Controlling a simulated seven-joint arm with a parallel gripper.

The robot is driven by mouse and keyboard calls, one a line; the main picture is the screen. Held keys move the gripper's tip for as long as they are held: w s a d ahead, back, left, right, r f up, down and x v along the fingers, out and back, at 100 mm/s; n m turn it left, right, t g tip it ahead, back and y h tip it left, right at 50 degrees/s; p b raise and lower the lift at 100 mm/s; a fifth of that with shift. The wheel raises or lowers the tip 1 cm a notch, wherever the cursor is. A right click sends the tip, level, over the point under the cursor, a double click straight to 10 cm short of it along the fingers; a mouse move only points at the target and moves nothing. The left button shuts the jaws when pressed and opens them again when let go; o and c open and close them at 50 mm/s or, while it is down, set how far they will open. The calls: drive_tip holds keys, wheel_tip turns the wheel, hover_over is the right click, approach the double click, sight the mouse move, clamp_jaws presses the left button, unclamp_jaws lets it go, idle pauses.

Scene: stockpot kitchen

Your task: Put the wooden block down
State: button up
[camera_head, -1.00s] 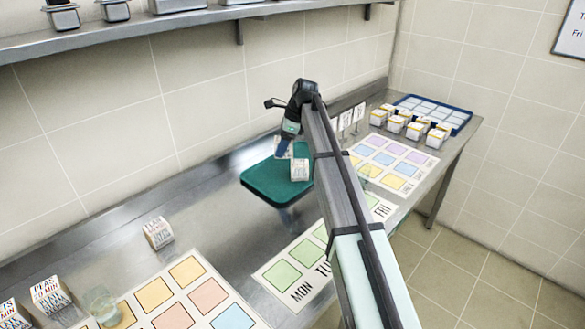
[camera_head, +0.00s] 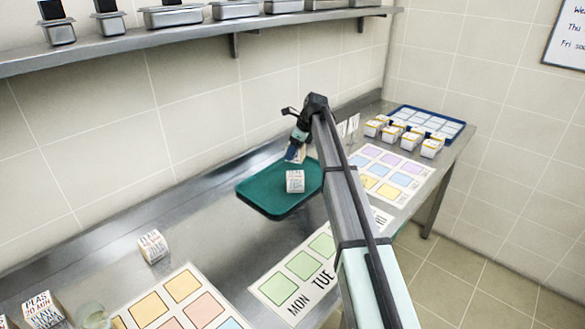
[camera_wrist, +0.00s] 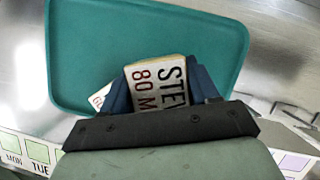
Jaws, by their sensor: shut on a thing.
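A wooden block with printed lettering (camera_wrist: 160,84) is between the blue fingers of my gripper (camera_wrist: 162,92), shut on it, in the wrist view. Its visible face reads "STEW" and "80 M", the rest being hidden by the gripper. In the head view my gripper (camera_head: 297,152) is over the back right part of the green tray (camera_head: 258,192). Whether the held block touches the tray I cannot tell. A second printed block (camera_head: 295,181) sits on the tray in front of my gripper. In the wrist view a corner of it (camera_wrist: 101,97) shows beside the left finger.
The tray's left part is bare. Another block (camera_head: 153,246) stands alone on the steel counter, with more at lower left beside a clear glass (camera_head: 92,314). Coloured-square sheets (camera_head: 392,172) lie around. Several white tubs (camera_head: 411,137) and a blue tray (camera_head: 462,126) are at right.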

sight(294, 165)
drive_tip(key=shift+f, duration=3.25)
drive_tip(key=o, duration=1.1)
drive_tip(key=shift+f, duration=0.1)
drive_tip(key=v, duration=1.2)
drive_tip(key=shift+o, duration=0.6)
